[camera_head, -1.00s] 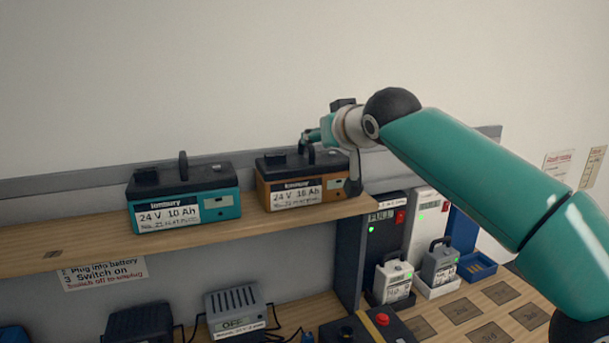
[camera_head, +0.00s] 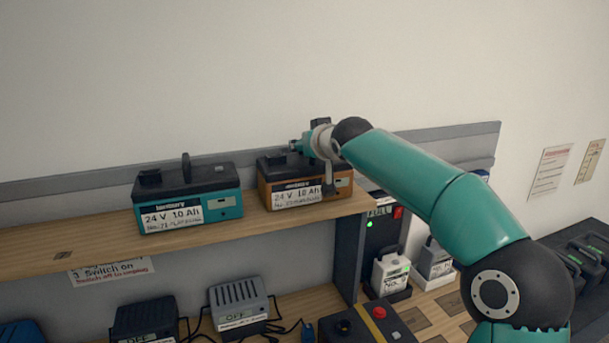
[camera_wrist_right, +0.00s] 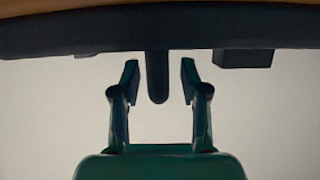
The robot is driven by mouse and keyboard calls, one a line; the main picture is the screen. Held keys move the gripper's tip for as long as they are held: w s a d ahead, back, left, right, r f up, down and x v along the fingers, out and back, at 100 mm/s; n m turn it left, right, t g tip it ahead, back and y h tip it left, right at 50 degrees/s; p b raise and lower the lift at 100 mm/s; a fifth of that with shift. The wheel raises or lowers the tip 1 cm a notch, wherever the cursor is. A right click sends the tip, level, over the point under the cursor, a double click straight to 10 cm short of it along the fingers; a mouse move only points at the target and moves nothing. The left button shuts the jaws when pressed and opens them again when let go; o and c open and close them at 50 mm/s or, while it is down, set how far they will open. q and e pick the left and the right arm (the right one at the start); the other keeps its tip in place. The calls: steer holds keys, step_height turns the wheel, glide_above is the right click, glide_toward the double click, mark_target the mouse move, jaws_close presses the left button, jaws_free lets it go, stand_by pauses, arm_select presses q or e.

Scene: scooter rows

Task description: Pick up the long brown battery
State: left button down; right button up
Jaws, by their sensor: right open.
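The long brown battery (camera_head: 320,193) stands on the wooden shelf, with an orange-brown case, black top and a "24 V 10 Ah" label. My right gripper (camera_head: 303,145) is at its top and, with the wrist, hides the handle in the head view. In the right wrist view the battery's dark top (camera_wrist_right: 80,35) runs across the upper edge, and its handle (camera_wrist_right: 158,80) sticks down between the two fingers of my right gripper (camera_wrist_right: 160,76). The fingers are open, with a gap on each side of the handle. My left gripper is not in view.
A teal battery (camera_head: 188,198) stands to the left on the same shelf (camera_head: 90,242). Below are grey and black chargers (camera_head: 237,302) with cables, and a box with a red button (camera_head: 365,325). A dark charging unit (camera_head: 377,240) stands right of the shelf. A grey rail runs behind.

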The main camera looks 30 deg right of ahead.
jaws_close()
steer(key=shift+r, duration=0.35)
